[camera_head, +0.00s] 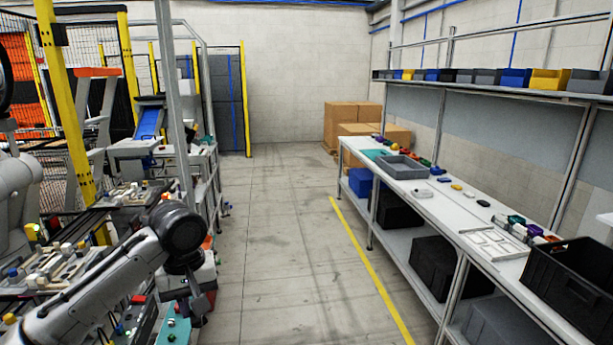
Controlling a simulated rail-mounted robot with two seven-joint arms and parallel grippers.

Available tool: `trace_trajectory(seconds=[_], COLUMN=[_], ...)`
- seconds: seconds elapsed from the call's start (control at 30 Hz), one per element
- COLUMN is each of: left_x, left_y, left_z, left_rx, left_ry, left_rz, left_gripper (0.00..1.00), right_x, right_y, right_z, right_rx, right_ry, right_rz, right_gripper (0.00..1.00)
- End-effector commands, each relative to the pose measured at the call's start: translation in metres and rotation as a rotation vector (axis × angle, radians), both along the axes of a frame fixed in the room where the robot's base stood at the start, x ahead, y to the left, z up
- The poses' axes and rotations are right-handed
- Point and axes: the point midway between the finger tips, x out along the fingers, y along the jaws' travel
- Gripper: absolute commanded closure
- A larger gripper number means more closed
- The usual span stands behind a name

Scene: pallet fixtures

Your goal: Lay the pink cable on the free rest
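One arm enters from the lower left. I take it as my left arm, and its gripper (197,316) hangs fingers down beside the front edge of the left-hand work area. The fingers are small and dark, so I cannot tell whether they are open, shut or holding anything. My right gripper is not in view. I cannot make out the pink cable or a free rest anywhere. Fixture plates (45,272) with small white, blue and yellow parts lie at the lower left, partly hidden by the arm.
A white bench (455,215) along the right carries a grey tray (402,167), a black crate (573,283) and a white frame (494,243). Cardboard boxes (352,122) stand at the back. A yellow post (62,110) rises at the left. The middle floor (285,240) is clear.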

Motion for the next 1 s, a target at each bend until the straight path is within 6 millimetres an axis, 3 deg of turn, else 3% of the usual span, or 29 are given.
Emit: trace_trajectory(seconds=[0.1,0.23,0.57,0.6,0.87,0.9,1.0], left_x=[-0.031,-0.063,-0.132,-0.131,-0.129,-0.131,-0.135], left_y=[-0.019,-0.026,-0.007,-0.009,-0.009,-0.01,-0.011], left_z=[-0.017,-0.043,-0.1,-0.114,-0.153,-0.128,-0.111], left_rx=[0.004,0.002,-0.003,-0.004,-0.004,-0.006,-0.006], left_ry=[0.0,-0.001,-0.001,-0.001,-0.004,-0.004,0.0], left_rz=[-0.134,-0.246,-0.411,-0.412,-0.409,-0.411,-0.413], left_gripper=[1.0,1.0,1.0,1.0,1.0,1.0,1.0], right_x=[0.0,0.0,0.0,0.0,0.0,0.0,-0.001], right_y=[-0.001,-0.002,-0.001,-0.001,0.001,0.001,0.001], right_z=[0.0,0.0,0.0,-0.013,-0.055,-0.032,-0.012], right_rx=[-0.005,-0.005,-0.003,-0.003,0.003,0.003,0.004], right_ry=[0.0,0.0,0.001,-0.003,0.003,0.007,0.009], right_rz=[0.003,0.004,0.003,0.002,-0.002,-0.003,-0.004], right_gripper=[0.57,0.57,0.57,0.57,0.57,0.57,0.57])
